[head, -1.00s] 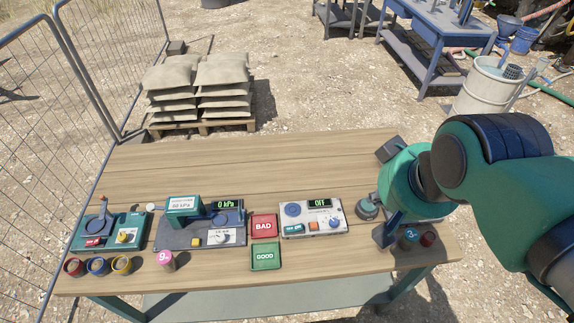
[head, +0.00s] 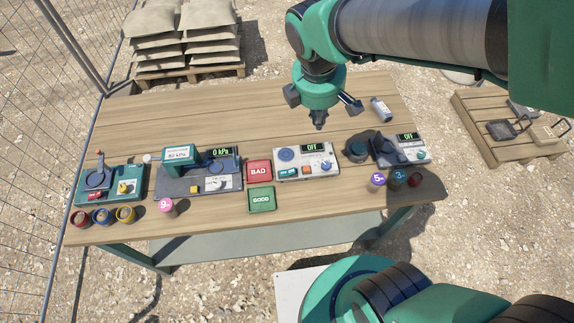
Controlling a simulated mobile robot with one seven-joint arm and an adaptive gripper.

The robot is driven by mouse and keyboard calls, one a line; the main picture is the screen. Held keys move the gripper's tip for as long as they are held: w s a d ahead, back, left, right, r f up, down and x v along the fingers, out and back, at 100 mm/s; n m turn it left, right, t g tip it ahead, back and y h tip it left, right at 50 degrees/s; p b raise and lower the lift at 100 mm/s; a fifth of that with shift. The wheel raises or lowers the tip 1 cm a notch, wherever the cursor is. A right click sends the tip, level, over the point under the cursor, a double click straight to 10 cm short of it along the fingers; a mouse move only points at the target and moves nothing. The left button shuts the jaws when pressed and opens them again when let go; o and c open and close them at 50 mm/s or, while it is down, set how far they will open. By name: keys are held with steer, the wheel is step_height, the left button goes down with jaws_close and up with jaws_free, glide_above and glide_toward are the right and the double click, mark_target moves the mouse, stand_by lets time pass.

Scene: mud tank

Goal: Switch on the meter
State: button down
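Two devices on the bench have displays reading OFF, and I cannot tell which is the meter. One is a pale grey box (head: 306,163) with a blue round pad, a teal rocker switch and an orange-topped control, right of the BAD tray. The other is a dark grey unit (head: 400,150) at the right end, with its controls small. My gripper (head: 320,108) hangs above the bench, behind and above the pale box, pointing down. Its fingers are spread wide with nothing between them, and it appears apart from both devices.
A kPa press (head: 199,180) and a teal device (head: 110,186) stand left. BAD (head: 259,170) and GOOD (head: 261,199) trays lie mid-bench. A dark round piece (head: 357,150), a small bottle (head: 381,109) and numbered cups (head: 377,181) are right. The back-left bench is clear.

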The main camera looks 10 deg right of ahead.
mark_target(291, 171)
steer(key=w+a+f+n+g+h+p, duration=0.1)
steer(key=w+a+f+n+h, duration=0.1)
steer(key=a+f+n, duration=0.4)
steer(key=w+a+f+n+h+p, duration=0.1)
steer(key=w+a+f+n+p, duration=0.1)
steer(key=w+a+f+n, duration=0.2)
steer(key=a+f+n, duration=0.3)
steer(key=f+n, duration=0.5)
steer(key=n, duration=0.2)
steer(key=shift+f+g+h, duration=0.4)
steer(key=shift+d+f, duration=0.1)
steer(key=shift+f, duration=0.05)
steer(key=b+x, duration=0.1)
steer(key=x, duration=1.2)
steer(key=shift+d+f+b, duration=0.15)
steer(key=shift+f+b, duration=0.15)
steer(key=shift+b, duration=0.1)
steer(key=shift+p, duration=0.35)
